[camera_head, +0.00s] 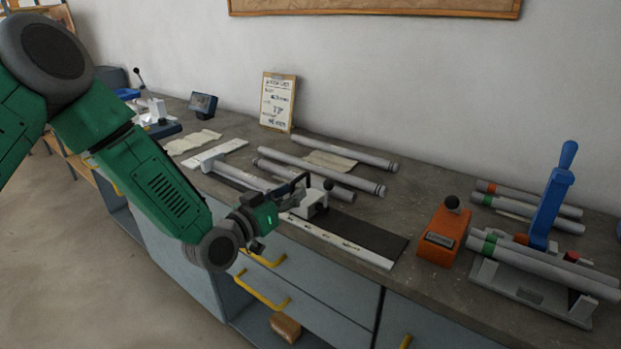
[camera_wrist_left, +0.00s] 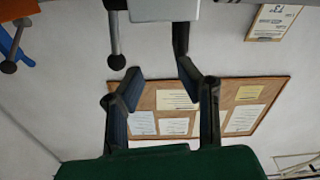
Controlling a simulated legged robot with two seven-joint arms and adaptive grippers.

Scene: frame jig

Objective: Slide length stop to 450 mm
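The length stop (camera_head: 314,203) is a pale block with a black ball knob, standing on a flat rail with a white scale strip (camera_head: 345,243). The scale's numbers are too small to read. My left gripper (camera_head: 297,190) is just left of the stop. In the left wrist view, my left gripper (camera_wrist_left: 158,70) has its dark fingers spread with nothing between them. The stop (camera_wrist_left: 164,9) is at the top edge there, its knob (camera_wrist_left: 117,62) pointing down beside one finger. I cannot tell whether they touch. My right gripper is in neither view.
Grey tubes (camera_head: 320,172) lie behind the rail. An orange device (camera_head: 443,235) stands right of it, then a tube fixture with a blue lever (camera_head: 551,205). A clipboard (camera_head: 278,100) leans on the wall. Yellow-handled drawers (camera_head: 264,288) are below the bench's front edge.

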